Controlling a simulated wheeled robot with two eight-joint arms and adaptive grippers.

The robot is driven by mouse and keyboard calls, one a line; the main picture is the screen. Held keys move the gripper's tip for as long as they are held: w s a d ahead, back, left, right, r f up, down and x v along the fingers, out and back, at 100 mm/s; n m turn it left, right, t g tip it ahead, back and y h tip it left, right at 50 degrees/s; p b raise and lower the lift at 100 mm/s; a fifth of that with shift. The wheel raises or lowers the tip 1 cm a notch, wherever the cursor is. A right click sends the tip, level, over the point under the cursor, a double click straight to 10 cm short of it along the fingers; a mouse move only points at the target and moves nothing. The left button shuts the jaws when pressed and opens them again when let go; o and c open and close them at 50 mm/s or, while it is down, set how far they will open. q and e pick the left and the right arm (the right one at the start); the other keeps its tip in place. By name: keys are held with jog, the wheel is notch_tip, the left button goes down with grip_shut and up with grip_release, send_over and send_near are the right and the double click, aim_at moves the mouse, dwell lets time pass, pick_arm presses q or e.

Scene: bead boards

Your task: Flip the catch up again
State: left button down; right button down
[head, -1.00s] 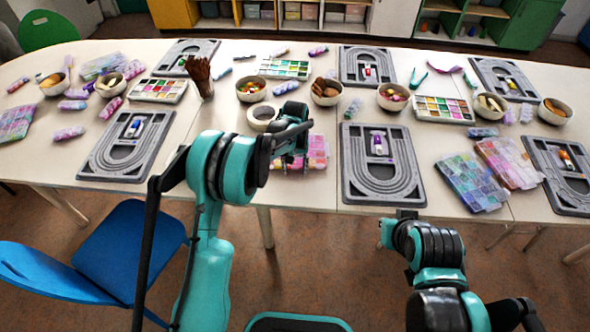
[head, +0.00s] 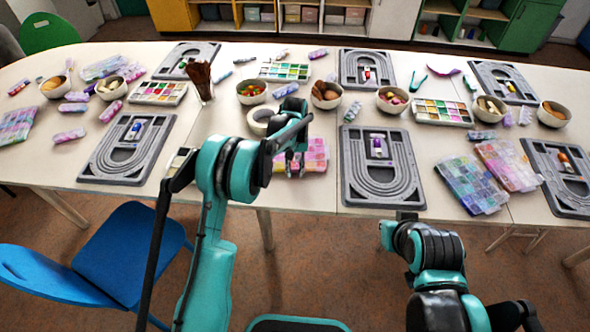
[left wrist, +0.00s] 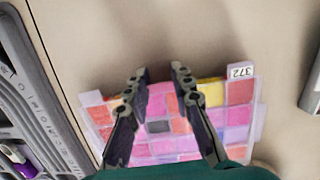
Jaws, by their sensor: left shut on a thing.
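A flat bead case (head: 317,152) with pink, red and orange cells lies near the table's front edge, left of the middle grey bead board. In the left wrist view the case (left wrist: 238,115) carries a small "372" label at one corner. My left gripper (head: 292,172) is over the case in the head view. In the left wrist view its two fingertips (left wrist: 160,72) reach just past the case's edge, slightly apart, shut on a part at that edge. I cannot make out the catch itself or which way it points.
A grey bead board (head: 407,198) lies right of the case and another (head: 90,172) left of it. Bare table lies between case and boards.

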aim_at(295, 167)
pick_arm(q)
jog(key=c, duration=1.3)
grip_release()
jog(key=r, duration=0.4)
jog(key=w+r, duration=0.1)
jog(key=r, duration=0.7)
jog(key=shift+w, duration=0.25)
